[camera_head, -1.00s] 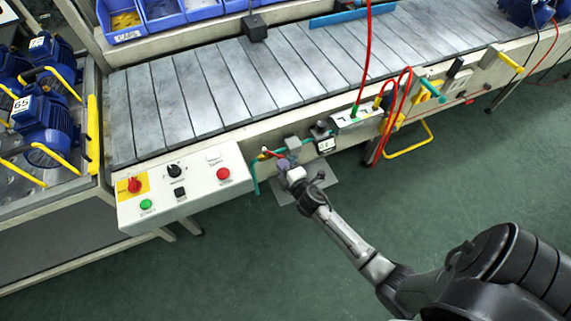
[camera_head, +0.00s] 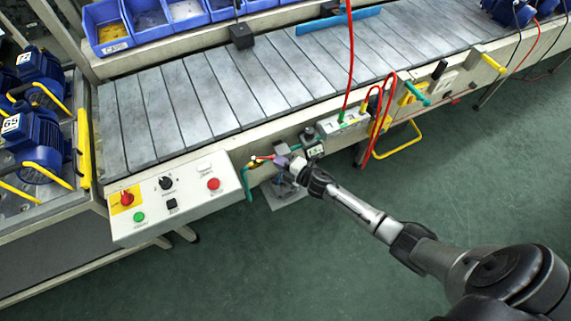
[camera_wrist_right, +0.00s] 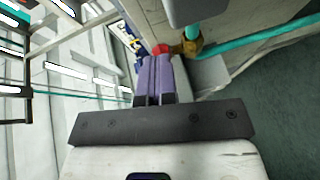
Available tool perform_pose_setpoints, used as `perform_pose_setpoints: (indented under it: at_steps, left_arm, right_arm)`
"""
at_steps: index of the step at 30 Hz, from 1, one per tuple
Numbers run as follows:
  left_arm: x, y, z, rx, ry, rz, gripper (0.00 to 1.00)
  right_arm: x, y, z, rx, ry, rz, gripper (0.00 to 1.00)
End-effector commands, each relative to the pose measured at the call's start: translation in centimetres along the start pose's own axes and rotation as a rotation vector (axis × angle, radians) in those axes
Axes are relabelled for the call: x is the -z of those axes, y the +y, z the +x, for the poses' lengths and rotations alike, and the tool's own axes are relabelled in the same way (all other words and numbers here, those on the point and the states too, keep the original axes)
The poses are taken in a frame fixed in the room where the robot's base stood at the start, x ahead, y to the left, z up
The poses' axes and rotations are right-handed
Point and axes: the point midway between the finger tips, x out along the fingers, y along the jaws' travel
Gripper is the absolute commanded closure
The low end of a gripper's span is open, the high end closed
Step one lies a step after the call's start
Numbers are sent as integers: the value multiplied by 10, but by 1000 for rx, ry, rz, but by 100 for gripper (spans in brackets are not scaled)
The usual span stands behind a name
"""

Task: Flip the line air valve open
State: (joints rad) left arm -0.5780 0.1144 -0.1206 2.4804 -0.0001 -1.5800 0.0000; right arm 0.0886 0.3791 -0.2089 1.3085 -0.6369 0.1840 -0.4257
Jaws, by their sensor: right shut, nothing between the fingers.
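The line air valve shows its red lever (camera_head: 264,158) on the front side of the conveyor, just right of the control box, beside a teal pipe (camera_head: 248,178). My left gripper is not in view.
The white control box (camera_head: 178,203) with a red knob and buttons is left of the valve. A grey unit with red hoses (camera_head: 350,122) is to the right. The conveyor (camera_head: 220,85) runs behind. Green floor in front is open.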

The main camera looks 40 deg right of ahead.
Motion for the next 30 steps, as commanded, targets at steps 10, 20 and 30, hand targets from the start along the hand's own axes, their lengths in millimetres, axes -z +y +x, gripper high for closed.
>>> perform_pose_setpoints:
  at_steps: [10, 20, 30]
  left_arm:
    - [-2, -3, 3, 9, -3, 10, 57]
    - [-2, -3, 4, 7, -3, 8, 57]
    - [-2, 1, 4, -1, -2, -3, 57]
  right_arm:
    - [-14, 3, 9, -1, 1, 0, 100]
    - [-18, 4, 11, 0, 0, 0, 100]
    - [-18, 4, 11, 0, 0, 0, 100]
